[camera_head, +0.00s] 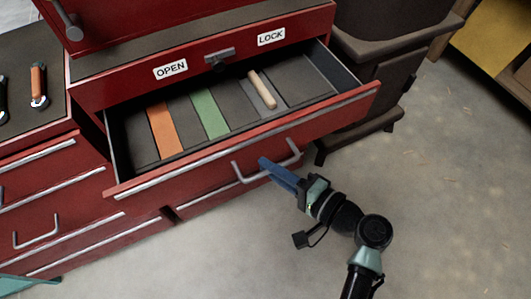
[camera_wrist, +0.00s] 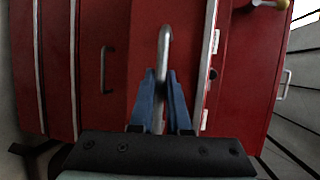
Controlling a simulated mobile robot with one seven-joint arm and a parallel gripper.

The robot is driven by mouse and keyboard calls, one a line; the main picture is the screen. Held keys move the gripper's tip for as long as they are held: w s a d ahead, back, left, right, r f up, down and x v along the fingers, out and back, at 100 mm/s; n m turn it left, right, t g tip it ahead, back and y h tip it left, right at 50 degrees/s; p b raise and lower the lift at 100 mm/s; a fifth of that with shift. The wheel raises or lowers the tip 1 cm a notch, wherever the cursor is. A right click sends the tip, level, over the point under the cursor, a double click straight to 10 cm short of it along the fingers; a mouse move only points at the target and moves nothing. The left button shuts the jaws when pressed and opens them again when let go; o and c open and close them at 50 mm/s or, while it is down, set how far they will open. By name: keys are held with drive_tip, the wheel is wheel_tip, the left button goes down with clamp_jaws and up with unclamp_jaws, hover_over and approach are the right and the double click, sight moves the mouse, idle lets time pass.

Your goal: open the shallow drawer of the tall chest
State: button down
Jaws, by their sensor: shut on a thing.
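The red tall chest (camera_head: 90,85) fills the left and middle of the head view. Its shallow drawer (camera_head: 245,150) is pulled out, and its inside shows grey strips, an orange strip, a green strip and a pale cylindrical stick (camera_head: 262,89). The drawer's metal bar handle (camera_head: 238,172) is on its front. My gripper (camera_head: 272,170) is at this handle, with its blue fingers on the bar. In the wrist view the fingers (camera_wrist: 160,88) are shut on the handle (camera_wrist: 164,48), one on each side.
Labels OPEN (camera_head: 170,69) and LOCK (camera_head: 271,37) flank a latch (camera_head: 219,58) above the drawer. Closed lower drawers (camera_head: 45,190) are at left. A dark stove-like cabinet (camera_head: 385,75) stands close to the drawer's right. The concrete floor (camera_head: 455,190) is clear at right.

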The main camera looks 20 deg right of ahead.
drive_tip(key=s+p, duration=0.2)
drive_tip(key=s, duration=0.9)
drive_tip(key=shift+s+d, duration=0.2)
drive_tip(key=shift+s, duration=0.05)
drive_tip(key=c, duration=0.9)
unclamp_jaws()
drive_tip(key=v, duration=1.3)
drive_tip(key=shift+r, duration=0.15)
